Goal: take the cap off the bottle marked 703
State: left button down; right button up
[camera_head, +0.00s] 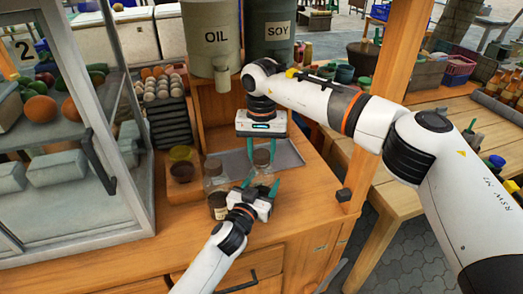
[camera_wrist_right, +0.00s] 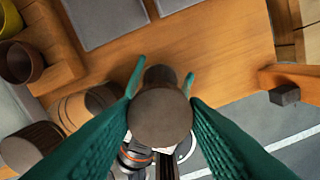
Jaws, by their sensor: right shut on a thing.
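A clear bottle (camera_head: 261,175) with a brown cap (camera_head: 261,157) stands on the counter. My right gripper (camera_head: 262,150) comes down from above and is shut on the cap; the cap (camera_wrist_right: 160,117) sits between its teal fingers in the right wrist view. My left gripper (camera_head: 261,186) has its fingers on either side of the bottle's body. I cannot tell whether they press on it. A second bottle (camera_head: 217,203) with a brown cap and a label stands just to the left. I cannot read a number on either bottle, and cannot tell whether the held cap is still seated.
A grey tray (camera_head: 285,155) lies behind the bottle. Brown and yellow cups (camera_head: 181,172) stand to the left, beside a glass case (camera_head: 85,120). OIL (camera_head: 213,40) and SOY (camera_head: 270,30) containers hang above. A wooden post (camera_head: 375,110) rises at the right.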

aim_at(262, 154)
jog(key=shift+r, duration=0.2)
jog(key=shift+r, duration=0.9)
jog(key=shift+r, duration=0.1)
jog(key=shift+r, duration=1.95)
pick_arm(q)
jog(key=shift+c, duration=1.4)
grip_release()
